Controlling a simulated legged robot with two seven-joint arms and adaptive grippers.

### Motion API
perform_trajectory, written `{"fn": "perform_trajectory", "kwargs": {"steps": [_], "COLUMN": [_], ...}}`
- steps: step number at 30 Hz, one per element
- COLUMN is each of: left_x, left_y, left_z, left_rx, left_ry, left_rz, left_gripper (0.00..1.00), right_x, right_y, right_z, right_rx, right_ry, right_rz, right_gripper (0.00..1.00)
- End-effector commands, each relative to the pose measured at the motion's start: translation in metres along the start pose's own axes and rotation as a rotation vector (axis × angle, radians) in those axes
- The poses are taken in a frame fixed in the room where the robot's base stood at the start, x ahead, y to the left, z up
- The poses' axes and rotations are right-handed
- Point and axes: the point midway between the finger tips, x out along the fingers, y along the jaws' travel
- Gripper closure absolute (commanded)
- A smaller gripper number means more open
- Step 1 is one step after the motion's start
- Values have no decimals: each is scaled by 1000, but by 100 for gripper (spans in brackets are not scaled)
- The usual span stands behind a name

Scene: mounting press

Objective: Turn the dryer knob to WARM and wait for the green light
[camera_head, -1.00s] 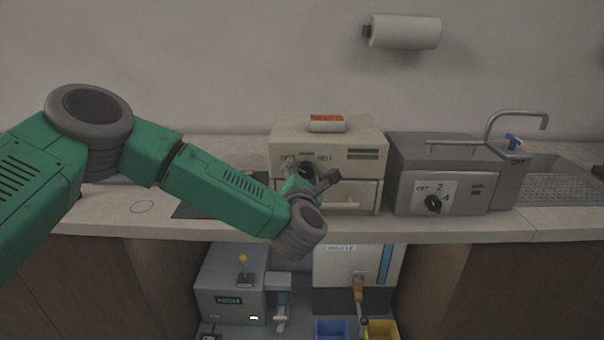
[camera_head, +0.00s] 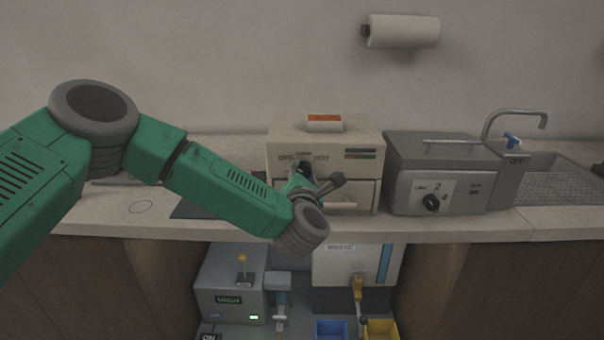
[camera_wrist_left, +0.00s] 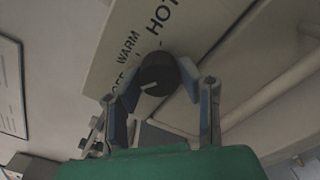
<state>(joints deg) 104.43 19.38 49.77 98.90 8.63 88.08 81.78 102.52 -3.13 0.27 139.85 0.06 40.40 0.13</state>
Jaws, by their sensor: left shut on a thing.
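The dryer (camera_head: 285,160) is a beige box on the counter with a dark round knob on its front. In the left wrist view the knob (camera_wrist_left: 160,72) has a white pointer line, aimed down-left towards the partly hidden OFF mark. The words WARM (camera_wrist_left: 128,46) and HOT (camera_wrist_left: 163,14) are printed beside it. My left gripper (camera_head: 306,176) is at the dryer front, its two blue-padded fingers on either side of the knob and shut on it. A small red and green strip (camera_head: 361,154) is on the dryer's upper right; I cannot tell whether it is lit. My right gripper is out of view.
A grey appliance (camera_head: 405,188) with its own knob stands right of the dryer, beside a sink (camera_head: 560,186) with a tap. Below the counter are a grey machine (camera_head: 228,290) with a green light, a white unit (camera_head: 340,270), and blue and yellow bins. An orange-topped block (camera_head: 324,123) lies on the dryer.

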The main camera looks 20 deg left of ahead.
Motion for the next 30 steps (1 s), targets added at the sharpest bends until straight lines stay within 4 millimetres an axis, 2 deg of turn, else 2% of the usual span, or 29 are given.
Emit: {"fn": "perform_trajectory", "kwargs": {"steps": [1, 3, 21, 30], "left_x": [-2, -2, -2, -3], "left_y": [-1, -1, -4, -6], "left_z": [7, 7, 7, 5], "left_rx": [28, 79, 631, 836], "left_ry": [-13, -15, -15, -15], "left_rz": [-6, -6, -7, -12], "left_gripper": [98, 98, 98, 98], "right_x": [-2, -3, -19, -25], "right_y": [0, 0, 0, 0], "right_z": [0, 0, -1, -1], "right_rx": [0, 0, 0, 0], "right_ry": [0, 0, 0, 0], "right_rz": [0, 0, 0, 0], "right_gripper": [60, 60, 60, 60]}}
